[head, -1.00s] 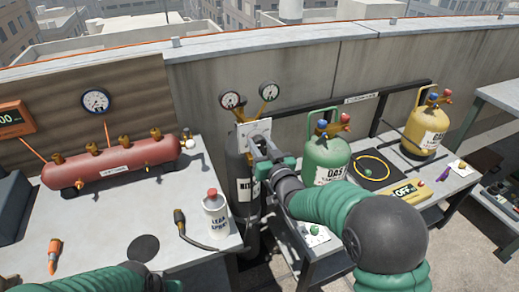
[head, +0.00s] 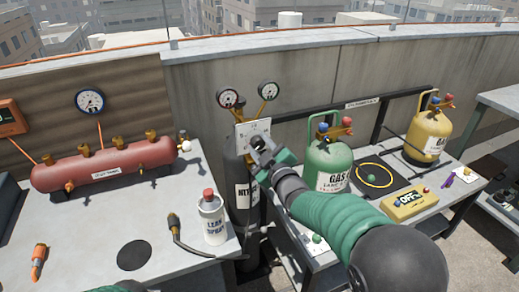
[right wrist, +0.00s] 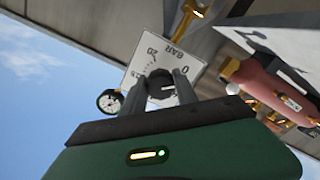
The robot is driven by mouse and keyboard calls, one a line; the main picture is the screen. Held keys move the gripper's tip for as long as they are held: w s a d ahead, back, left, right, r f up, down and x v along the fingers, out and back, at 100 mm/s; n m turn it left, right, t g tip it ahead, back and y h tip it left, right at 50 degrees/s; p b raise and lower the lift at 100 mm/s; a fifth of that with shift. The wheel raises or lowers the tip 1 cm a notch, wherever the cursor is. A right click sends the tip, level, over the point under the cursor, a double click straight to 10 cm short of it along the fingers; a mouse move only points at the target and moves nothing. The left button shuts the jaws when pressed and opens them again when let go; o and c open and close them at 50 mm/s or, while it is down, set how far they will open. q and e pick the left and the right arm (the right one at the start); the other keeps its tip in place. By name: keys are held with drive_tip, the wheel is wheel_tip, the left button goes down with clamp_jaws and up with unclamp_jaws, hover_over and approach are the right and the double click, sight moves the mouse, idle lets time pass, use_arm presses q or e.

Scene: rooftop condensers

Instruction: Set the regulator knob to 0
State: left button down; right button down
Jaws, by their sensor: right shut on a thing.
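The regulator's white dial plate (head: 246,130) stands on top of the dark nitrogen cylinder (head: 243,205) against the parapet. In the right wrist view the plate (right wrist: 146,50) reads BAR, with 20 and 0 marked on its scale. My right gripper (head: 260,146) is at the plate, its fingers shut on the dark regulator knob (right wrist: 160,82) from both sides. The fingers hide part of the knob, and I cannot read where it points. My left gripper is out of view; only a bit of my left arm shows at the bottom edge.
Two gauges (head: 228,98) (head: 268,90) rise above the plate. A leak spray bottle (head: 212,220) stands on the left table (head: 190,262), below a red tank (head: 105,165). A yellow cylinder (head: 428,135) is farther right.

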drive_tip(key=shift+s+a+f+n, duration=0.1)
drive_tip(key=shift+f+n, duration=0.2)
drive_tip(key=shift+n, duration=0.2)
drive_tip(key=c, duration=1.3)
unclamp_jaws()
drive_tip(key=shift+c, duration=0.2)
drive_tip(key=o, duration=0.4)
drive_tip(key=shift+r, duration=0.2)
drive_tip(key=p+v, duration=0.1)
drive_tip(key=v, duration=1.5)
drive_tip(key=shift+s, duration=0.35)
